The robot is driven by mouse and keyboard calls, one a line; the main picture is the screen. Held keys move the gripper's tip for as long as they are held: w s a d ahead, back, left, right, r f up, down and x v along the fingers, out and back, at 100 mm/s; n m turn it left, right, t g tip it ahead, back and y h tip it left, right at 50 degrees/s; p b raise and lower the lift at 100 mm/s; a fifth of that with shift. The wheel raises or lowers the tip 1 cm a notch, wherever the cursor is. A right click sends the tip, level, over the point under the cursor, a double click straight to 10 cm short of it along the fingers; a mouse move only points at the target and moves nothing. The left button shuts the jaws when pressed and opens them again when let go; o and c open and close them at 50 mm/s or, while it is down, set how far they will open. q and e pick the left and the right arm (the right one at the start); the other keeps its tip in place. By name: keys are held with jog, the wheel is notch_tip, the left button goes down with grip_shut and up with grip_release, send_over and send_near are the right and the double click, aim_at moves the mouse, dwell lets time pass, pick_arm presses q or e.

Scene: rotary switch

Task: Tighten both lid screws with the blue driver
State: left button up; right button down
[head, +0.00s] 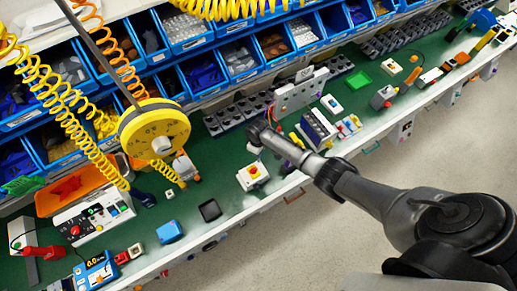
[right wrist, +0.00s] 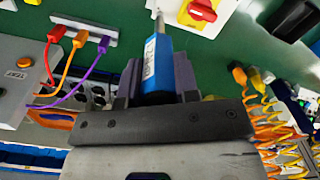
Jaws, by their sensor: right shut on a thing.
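The rotary switch (head: 252,176), a white box with a yellow plate and a red knob, sits on the green bench near its front edge. It also shows cut off at the top of the right wrist view (right wrist: 203,10). My right gripper (head: 262,133) is above the bench, behind the switch in the head view. It is shut on the blue driver (right wrist: 157,68), whose thin shaft points toward the top, to the left of the red knob. The shaft's tip is close to the top edge. The lid screws are too small to make out. My left gripper is not in view.
A yellow reel (head: 154,132) hangs over the bench at left. A grey test box (right wrist: 22,72) with red, orange and purple leads stands left of the gripper in the wrist view. A black tray (head: 210,210) lies left of the switch. Blue bins line the back.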

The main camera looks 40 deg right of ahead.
jog(key=n, duration=0.7)
jog(key=shift+a+n, duration=0.1)
jog(key=shift+n, duration=0.7)
jog(key=n+b, duration=0.1)
jog(key=n, duration=0.6)
jog(key=shift+s+n+b, duration=0.1)
jog(key=shift+n+b, duration=0.25)
jog(key=shift+n, duration=0.05)
jog(key=n+b, duration=0.1)
jog(key=n, duration=0.2)
jog(key=shift+f, duration=0.15)
jog(key=n+b, duration=0.1)
jog(key=n, duration=0.3)
jog(key=shift+s+n, duration=0.1)
jog(key=shift+n, duration=0.4)
